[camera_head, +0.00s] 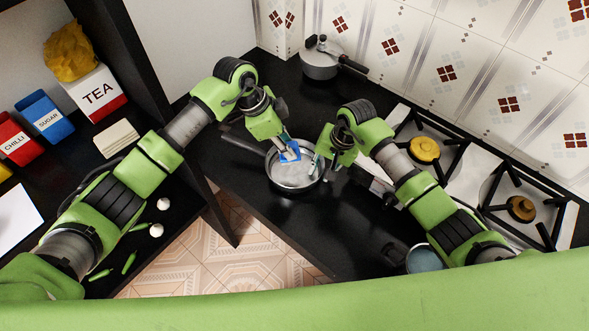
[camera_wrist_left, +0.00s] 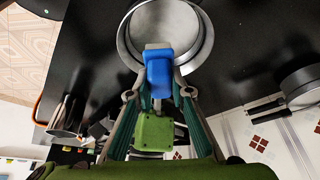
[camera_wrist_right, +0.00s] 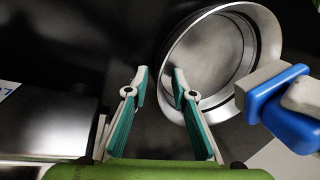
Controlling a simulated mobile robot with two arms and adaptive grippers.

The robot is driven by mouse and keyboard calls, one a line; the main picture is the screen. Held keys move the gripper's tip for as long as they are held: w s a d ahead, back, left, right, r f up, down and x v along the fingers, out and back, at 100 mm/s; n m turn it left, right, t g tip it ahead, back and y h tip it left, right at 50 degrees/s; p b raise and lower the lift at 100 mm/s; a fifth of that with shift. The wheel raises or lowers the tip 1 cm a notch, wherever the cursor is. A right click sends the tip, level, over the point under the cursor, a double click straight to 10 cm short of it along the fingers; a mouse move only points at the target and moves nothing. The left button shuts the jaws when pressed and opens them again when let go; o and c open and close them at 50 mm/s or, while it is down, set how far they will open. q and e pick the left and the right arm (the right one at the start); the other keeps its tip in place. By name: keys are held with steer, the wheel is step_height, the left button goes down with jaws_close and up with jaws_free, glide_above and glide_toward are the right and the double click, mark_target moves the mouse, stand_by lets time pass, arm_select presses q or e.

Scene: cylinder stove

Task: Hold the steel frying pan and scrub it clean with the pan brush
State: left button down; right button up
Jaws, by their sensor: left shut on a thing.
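The steel frying pan (camera_head: 297,186) rests on the black counter, its dark handle (camera_head: 243,143) pointing up-left. It also shows in the left wrist view (camera_wrist_left: 207,45) and the right wrist view (camera_wrist_right: 205,55). My left gripper (camera_head: 284,142) is shut on the blue pan brush (camera_head: 290,153). The brush (camera_wrist_left: 159,75) has a pale block at its end and is over the pan's inside; I cannot tell whether it touches the bottom. My right gripper (camera_wrist_right: 161,73) is open at the pan's rim, on the side away from the handle, with one fingertip overlapping the rim in view.
A lidded pot (camera_head: 320,62) stands at the back by the tiled wall. The white stove with yellow burners (camera_head: 424,150) lies to the right. A bluish pot (camera_head: 424,259) is at the lower right. A shelf with canisters (camera_head: 97,94) is at left. Counter in front of the pan is clear.

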steer(key=v, duration=1.2)
